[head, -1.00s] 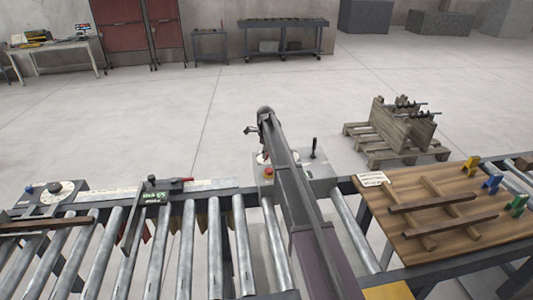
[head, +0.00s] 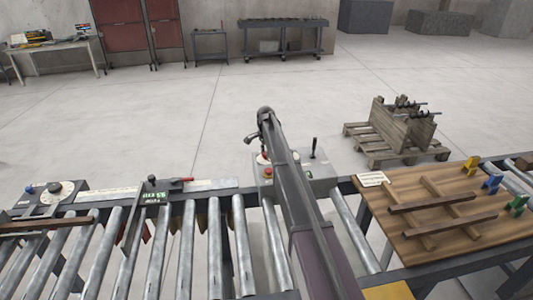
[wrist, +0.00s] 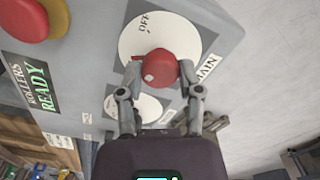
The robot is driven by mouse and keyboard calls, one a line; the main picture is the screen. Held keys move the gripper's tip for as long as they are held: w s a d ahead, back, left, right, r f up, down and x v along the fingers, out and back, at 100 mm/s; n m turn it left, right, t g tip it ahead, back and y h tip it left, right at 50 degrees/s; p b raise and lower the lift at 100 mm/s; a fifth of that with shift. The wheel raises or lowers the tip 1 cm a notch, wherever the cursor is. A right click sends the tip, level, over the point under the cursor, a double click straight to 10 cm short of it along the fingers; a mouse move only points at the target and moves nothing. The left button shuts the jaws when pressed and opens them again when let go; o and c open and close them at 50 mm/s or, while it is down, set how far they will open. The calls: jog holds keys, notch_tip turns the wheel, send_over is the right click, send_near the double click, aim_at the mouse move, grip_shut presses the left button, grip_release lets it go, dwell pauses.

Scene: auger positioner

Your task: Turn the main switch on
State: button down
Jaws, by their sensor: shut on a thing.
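The main switch is a red knob (wrist: 160,68) on a white round dial (wrist: 133,38) marked OFF, with a MAIN label (wrist: 207,68) beside it, in the wrist view. My gripper (wrist: 160,80) is shut on the red knob, one finger on each side. The knob's pointer is hard to make out. In the head view the control box (head: 322,183) stands behind the rollers, and my arm covers much of it and the switch.
A red push button on a yellow base (wrist: 38,18) and a green ROLLERS READY display (wrist: 35,82) are on the same panel. A black lever (head: 313,148) stands at the box's right. A wooden board (head: 415,225) lies right of the rollers.

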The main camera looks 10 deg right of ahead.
jog(key=shift+s+n, duration=0.15)
jog(key=shift+n, duration=1.75)
jog(key=shift+c, duration=1.3)
grip_release()
jog(key=shift+f, duration=0.1)
jog(key=shift+m, duration=0.3)
